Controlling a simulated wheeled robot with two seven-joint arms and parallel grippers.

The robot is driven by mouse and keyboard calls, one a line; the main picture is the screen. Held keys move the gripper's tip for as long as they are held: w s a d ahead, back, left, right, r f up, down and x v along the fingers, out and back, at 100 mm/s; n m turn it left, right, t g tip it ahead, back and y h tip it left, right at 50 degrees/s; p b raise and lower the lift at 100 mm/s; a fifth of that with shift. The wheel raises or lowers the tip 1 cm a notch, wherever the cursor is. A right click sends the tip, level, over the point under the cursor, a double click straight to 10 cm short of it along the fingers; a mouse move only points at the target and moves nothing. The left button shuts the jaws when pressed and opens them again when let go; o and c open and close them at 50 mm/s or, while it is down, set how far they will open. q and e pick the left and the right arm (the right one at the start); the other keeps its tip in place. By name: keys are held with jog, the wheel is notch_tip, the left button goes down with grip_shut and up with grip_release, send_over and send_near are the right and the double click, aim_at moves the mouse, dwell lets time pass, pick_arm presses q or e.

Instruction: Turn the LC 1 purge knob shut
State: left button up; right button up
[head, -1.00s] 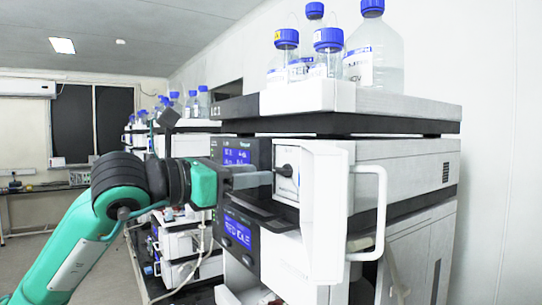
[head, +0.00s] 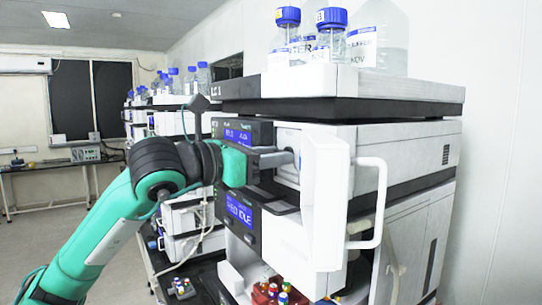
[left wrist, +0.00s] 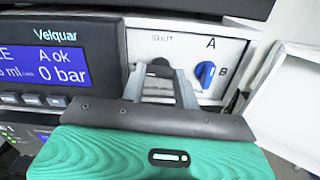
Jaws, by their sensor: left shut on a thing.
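The LC 1 stack (head: 400,150) fills the right of the head view. Its dark purge knob (left wrist: 158,67) sits on a pale panel under a "SHUT" label in the left wrist view. My left gripper (head: 286,158) reaches in from the left and is shut on the knob. In the left wrist view the two grey fingers (left wrist: 160,75) stand on either side of the knob and partly hide it. The knob's pointer direction cannot be made out. My right gripper is not in view.
A blue A/B selector knob (left wrist: 205,74) sits close right of the fingers. An open white door (head: 325,200) with a handle (head: 381,205) stands right of the gripper. Bottles (head: 377,38) stand on top. A display (left wrist: 58,62) reads 0 bar.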

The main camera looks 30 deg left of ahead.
pick_arm(q)
jog(key=m+b, duration=0.2)
jog(key=m, duration=0.1)
jog(key=shift+m, duration=0.4)
jog(key=m+b, duration=0.1)
jog(key=m, duration=0.4)
jog(key=shift+b, duration=0.3)
jog(key=m+b, duration=0.1)
jog(key=m, duration=0.3)
jog(key=shift+m, duration=1.9)
jog(key=o, duration=0.7)
